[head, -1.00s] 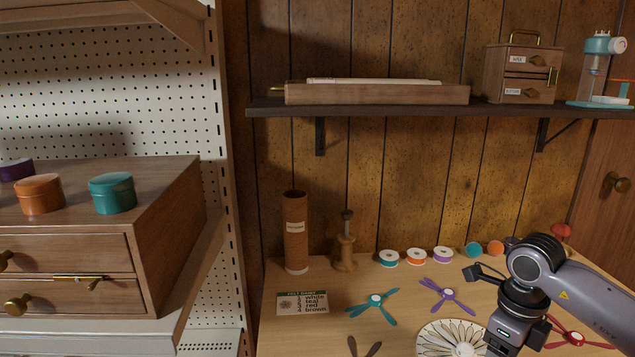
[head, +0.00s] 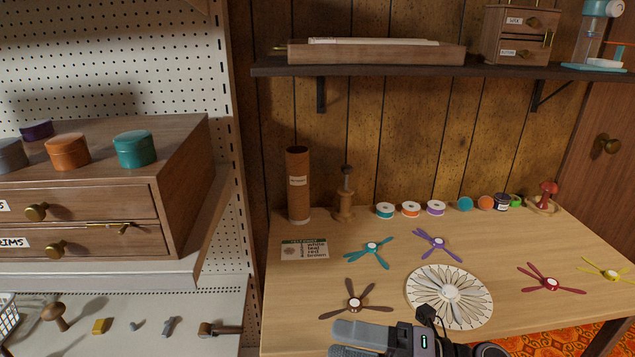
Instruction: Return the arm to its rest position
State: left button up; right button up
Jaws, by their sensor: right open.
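My right gripper (head: 345,338) shows at the bottom middle of the head view, low in front of the table's front edge. Its two grey fingers point left and stand apart, with nothing seen between them. The rest of my right arm is mostly cut off by the bottom edge of the picture. The gripper is just below the brown propeller-shaped piece (head: 354,300) and to the lower left of the round white fan-patterned disc (head: 472,297). My left gripper is not in view.
The wooden table (head: 300,280) carries teal (head: 369,253), purple (head: 437,243), red (head: 551,283) and yellow (head: 609,270) propeller pieces, a cardboard tube (head: 298,186) and several spools. A shelf (head: 400,64) hangs above. A drawer cabinet (head: 180,170) stands left.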

jog(key=d+f+m+t+h+p, duration=0.1)
jog(key=d+f+m+t+h, duration=0.4)
jog(key=m, duration=0.7)
jog(key=d+f+m+t+h+p, duration=0.1)
jog(key=d+f+m+t+h, duration=0.35)
jog(key=m, duration=0.75)
jog(key=s+d+f+m+g+h, duration=0.3)
jog(key=s+d+f+m+h, duration=0.3)
jog(key=s+f+m, duration=0.2)
jog(key=s+f+p, duration=0.1)
jog(key=s+f, duration=0.1)
jog(key=s, duration=0.1)
jog(key=shift+f+m+h, duration=0.15)
jog(key=shift+m+h, duration=0.15)
jog(key=shift+h, duration=0.05)
